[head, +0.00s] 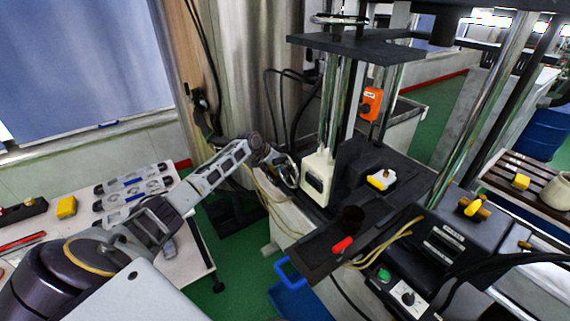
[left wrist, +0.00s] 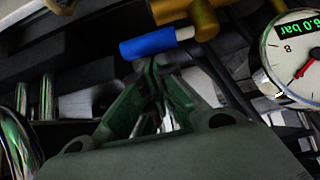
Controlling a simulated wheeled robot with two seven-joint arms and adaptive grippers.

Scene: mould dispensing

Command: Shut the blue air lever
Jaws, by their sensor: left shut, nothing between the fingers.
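The blue air lever (left wrist: 150,43) shows in the left wrist view, just beyond my left fingertips, lying nearly level in the picture. Its pale stem runs right to a brass valve body (left wrist: 185,14). My left gripper (left wrist: 152,66) is shut and empty, its tips just below the lever; I cannot tell whether they touch it. In the head view my left gripper (head: 288,172) is beside the left side of the press, and I cannot make out the lever there. My right gripper is not in view.
A round pressure gauge (left wrist: 296,62) with a green display is right of the lever. In the head view, the press's cream block (head: 318,178) stands close right of my gripper. A red-handled part (head: 342,245) and blue bin (head: 300,298) are nearer. Dark hoses hang behind.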

